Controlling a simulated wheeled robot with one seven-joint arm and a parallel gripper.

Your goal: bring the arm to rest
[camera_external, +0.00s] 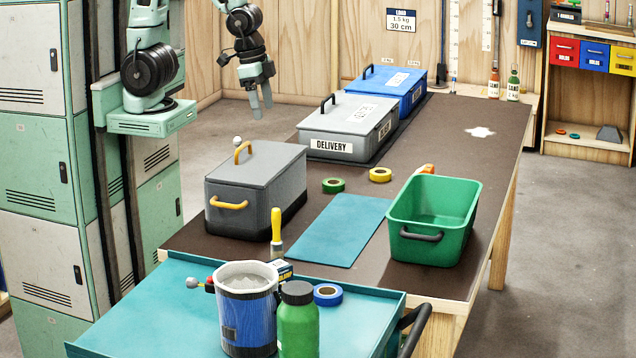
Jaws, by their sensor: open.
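My gripper (262,105) hangs from my arm in the upper left of the external view, fingers pointing down. It is open and nothing shows between its fingers. It appears above and behind the grey lidded box (255,178) and left of the grey DELIVERY box (347,125), touching neither as far as I can see. My arm comes from a mount beside the lockers, and part of it is cut off by the top edge.
The dark table (440,140) holds a blue box (385,88), a green bin (433,215), a teal mat (335,228) and tape rolls. A teal cart (170,318) in front carries a bucket (246,310) and a green bottle (298,325). Lockers (35,130) stand left.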

